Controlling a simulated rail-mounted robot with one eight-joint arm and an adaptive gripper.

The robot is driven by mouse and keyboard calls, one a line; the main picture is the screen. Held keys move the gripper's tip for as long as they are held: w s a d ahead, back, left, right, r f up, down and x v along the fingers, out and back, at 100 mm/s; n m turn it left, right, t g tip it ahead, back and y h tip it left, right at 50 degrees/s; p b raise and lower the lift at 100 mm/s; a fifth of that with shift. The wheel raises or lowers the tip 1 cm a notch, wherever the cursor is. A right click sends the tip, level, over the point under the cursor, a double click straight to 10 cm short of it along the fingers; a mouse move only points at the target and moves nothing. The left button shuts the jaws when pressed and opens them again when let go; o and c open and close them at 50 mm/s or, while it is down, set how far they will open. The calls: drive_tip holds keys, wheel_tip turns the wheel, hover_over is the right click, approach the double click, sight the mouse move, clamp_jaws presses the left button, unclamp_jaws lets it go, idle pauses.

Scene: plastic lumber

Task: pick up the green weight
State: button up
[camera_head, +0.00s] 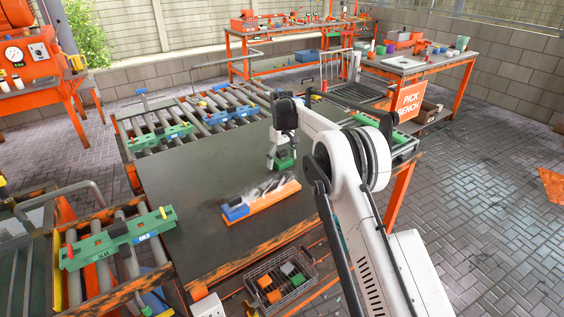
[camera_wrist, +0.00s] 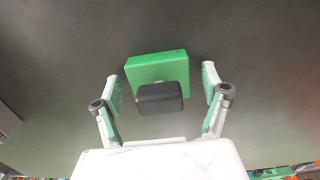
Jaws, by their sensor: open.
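The green weight (camera_wrist: 158,66) is a green block with a dark grey knob (camera_wrist: 160,98) on it. In the wrist view it lies on the dark tabletop, and the knob is between my open fingers. My gripper (camera_wrist: 162,88) has one finger on each side, with a gap to the weight on both sides. In the head view the green weight (camera_head: 285,161) shows just below my gripper (camera_head: 281,152), which partly covers it. I cannot tell the exact height of the fingertips above the table.
An orange tray (camera_head: 265,203) with a blue block (camera_head: 235,211) and grey pieces stands in front of the weight. Roller conveyors (camera_head: 200,112) with green bars border the table's back and left. A wire basket (camera_head: 280,283) with coloured blocks is below the front edge. The tabletop's left is clear.

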drive_tip(key=shift+f, duration=0.1)
drive_tip(key=shift+c, duration=0.5)
clamp_jaws()
